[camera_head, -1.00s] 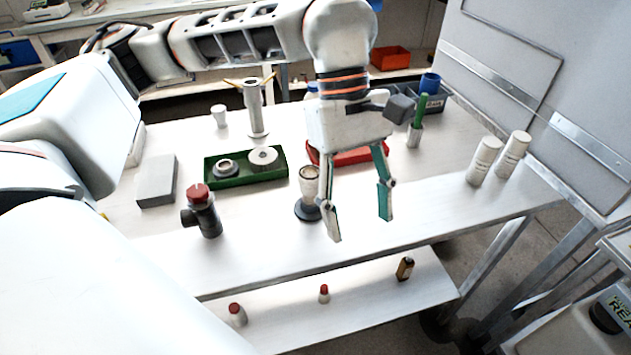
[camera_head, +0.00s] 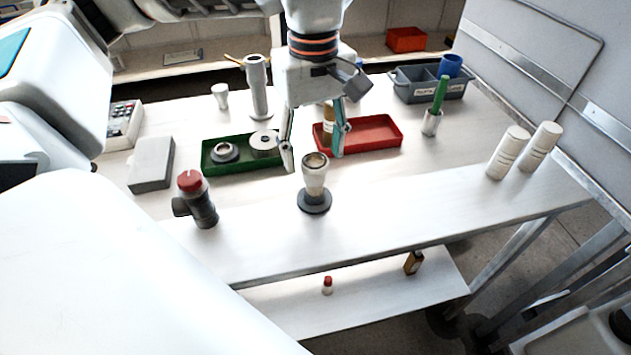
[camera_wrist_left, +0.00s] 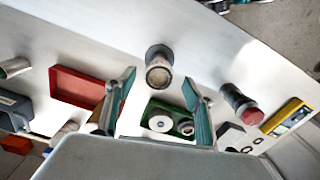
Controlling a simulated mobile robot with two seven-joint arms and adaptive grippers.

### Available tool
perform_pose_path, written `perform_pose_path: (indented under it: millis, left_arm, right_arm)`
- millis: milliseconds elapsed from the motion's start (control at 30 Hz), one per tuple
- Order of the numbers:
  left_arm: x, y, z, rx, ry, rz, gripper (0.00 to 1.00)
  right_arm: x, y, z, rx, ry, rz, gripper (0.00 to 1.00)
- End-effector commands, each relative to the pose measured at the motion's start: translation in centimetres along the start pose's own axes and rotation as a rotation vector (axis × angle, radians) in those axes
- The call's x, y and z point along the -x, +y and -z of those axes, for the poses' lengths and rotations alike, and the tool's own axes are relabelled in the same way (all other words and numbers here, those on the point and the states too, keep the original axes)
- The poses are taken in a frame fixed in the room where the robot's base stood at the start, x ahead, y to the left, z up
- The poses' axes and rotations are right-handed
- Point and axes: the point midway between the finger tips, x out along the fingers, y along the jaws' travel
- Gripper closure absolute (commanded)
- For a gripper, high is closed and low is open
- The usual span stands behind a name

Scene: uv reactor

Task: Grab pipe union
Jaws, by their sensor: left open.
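The green tray (camera_head: 205,165) holds two ring-shaped parts, a dark grey collared one (camera_head: 225,152) and a paler grey one (camera_head: 264,142). One of these may be the pipe union; I cannot tell which. My left gripper (camera_head: 313,160) is open and empty above the table, just right of the green tray and behind the pale cup-topped part on a dark round base (camera_head: 315,180). In the left wrist view, the green tray (camera_wrist_left: 168,106) shows between the open fingers, and the cup-topped part (camera_wrist_left: 159,70) stands just beyond them. My right gripper is not in view.
A red tray (camera_head: 375,130) lies right of my gripper, with a brown bottle (camera_head: 328,118) by its left end. A red-capped dark pipe fitting (camera_head: 204,208) stands front left. A grey block (camera_head: 150,165), tall pale stand (camera_head: 258,88) and white cylinders (camera_head: 507,155) stand around. The front right tabletop is clear.

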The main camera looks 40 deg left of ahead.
Motion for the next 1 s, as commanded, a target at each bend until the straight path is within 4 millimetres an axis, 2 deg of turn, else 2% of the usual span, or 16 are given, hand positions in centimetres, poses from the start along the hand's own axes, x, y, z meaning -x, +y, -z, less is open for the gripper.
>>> perform_pose_path:
  millis: [33,167,400,433,600,633,1000]
  left_arm:
    - [-1.1,0.0,0.1,0.001,-0.003,0.006,0.47]
    - [-2.8,0.0,0.1,0.0,-0.003,0.006,0.47]
    - [-2.9,0.1,0.1,0.0,-0.001,0.001,0.47]
    - [-2.9,0.1,0.1,0.0,-0.001,0.001,0.5]
    - [-2.9,0.1,0.1,0.0,-0.001,0.002,0.94]
    - [-2.9,0.1,0.1,0.0,-0.001,0.002,1.0]
    - [-2.5,0.1,0.1,0.001,-0.001,0.001,1.0]
  right_arm:
    - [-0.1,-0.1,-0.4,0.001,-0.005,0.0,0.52]
    - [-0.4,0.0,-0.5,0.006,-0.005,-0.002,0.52]
    - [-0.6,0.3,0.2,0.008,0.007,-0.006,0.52]
    - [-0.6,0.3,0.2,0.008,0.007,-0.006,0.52]
    - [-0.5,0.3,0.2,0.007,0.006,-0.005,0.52]
    - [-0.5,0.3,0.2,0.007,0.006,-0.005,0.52]
    - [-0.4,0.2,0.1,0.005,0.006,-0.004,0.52]
